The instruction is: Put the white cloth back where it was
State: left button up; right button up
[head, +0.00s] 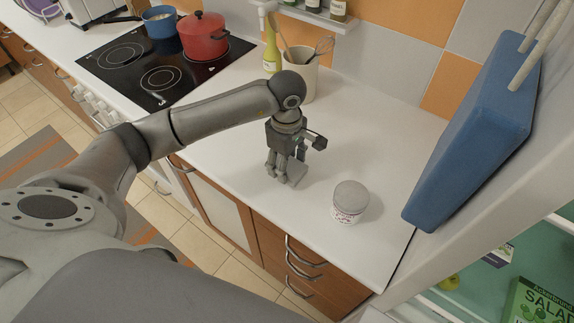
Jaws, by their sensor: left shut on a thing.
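My left gripper (284,172) points down low over the white counter, left of the jar and in front of the utensil pot. It is shut on a small pale grey-white piece (296,173) at its fingertips. This looks like the white cloth, but the fingers hide most of it and its shape is unclear. No other cloth shows on the counter. I cannot tell whether the held piece touches the counter. My right gripper is not in view.
A jar with a grey lid (349,201) stands right of the gripper. A utensil pot (300,82) and a yellow-green bottle (271,55) stand behind. A red pot (203,38) and a blue pan (159,22) sit on the black hob (125,75). A blue box-like object (475,135) stands at right.

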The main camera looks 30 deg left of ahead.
pick_arm(q)
notch_tip(320, 180, down, 2)
jog(key=shift+s+p, duration=0.15)
jog(key=shift+p, duration=0.4)
jog(key=shift+f, duration=0.25)
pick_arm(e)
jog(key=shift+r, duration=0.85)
pick_arm(q)
jog(key=shift+f, duration=0.1)
jog(key=shift+f+b, duration=0.15)
jog(key=shift+b, duration=0.15)
jog(key=o, duration=0.9)
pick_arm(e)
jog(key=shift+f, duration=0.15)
pick_arm(q)
jog(key=shift+r, duration=0.2)
